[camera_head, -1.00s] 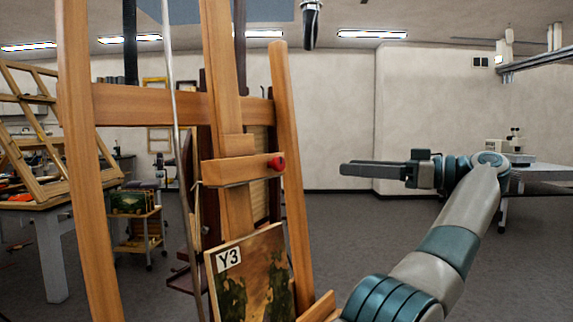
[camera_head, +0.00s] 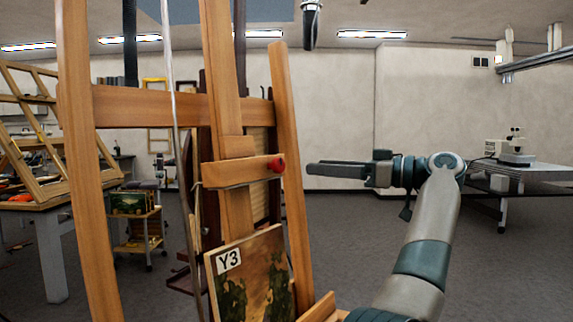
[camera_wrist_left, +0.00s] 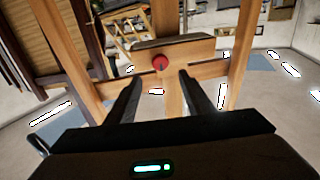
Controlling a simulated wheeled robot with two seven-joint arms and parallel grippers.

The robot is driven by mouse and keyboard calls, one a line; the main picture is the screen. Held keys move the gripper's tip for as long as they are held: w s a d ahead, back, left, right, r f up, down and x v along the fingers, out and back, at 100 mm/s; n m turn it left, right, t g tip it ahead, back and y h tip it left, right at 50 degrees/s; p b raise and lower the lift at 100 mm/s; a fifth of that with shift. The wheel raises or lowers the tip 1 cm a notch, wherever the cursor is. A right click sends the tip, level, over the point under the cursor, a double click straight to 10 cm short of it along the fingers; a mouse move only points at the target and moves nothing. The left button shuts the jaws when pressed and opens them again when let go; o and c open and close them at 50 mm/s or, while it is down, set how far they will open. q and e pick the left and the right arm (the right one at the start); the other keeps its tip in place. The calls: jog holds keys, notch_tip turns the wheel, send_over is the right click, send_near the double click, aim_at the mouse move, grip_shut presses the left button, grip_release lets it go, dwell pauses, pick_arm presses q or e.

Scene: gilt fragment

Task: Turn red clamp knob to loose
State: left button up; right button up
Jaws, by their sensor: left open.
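The red clamp knob (camera_head: 277,165) sticks out from the wooden clamp bar (camera_head: 228,173) on the easel, above a painting (camera_head: 250,275) labelled Y3. In the left wrist view the round red knob (camera_wrist_left: 160,63) shows face-on, with a small dark mark on it. My left gripper (camera_head: 309,168) is level with the knob, a short gap to its right, fingers pointing at it. In the left wrist view its two fingers (camera_wrist_left: 160,80) are apart and empty, with the knob centred between and beyond their tips. My right gripper is not in view.
The easel's right upright (camera_head: 290,165) stands close to the knob and fingers. A table with a microscope (camera_head: 515,150) is at the back right. A worktable with wooden frames (camera_head: 40,200) is at the left. Open grey floor lies at the centre right.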

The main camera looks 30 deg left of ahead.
aim_at(281, 164)
pick_arm(q)
jog(key=a+p, duration=0.1)
jog(key=a, duration=0.9)
jog(key=shift+p, duration=0.35)
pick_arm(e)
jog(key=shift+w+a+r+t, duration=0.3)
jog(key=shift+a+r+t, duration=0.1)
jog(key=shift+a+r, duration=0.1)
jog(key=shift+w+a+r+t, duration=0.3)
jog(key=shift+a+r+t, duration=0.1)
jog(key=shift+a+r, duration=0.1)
pick_arm(q)
jog(key=c, duration=1)
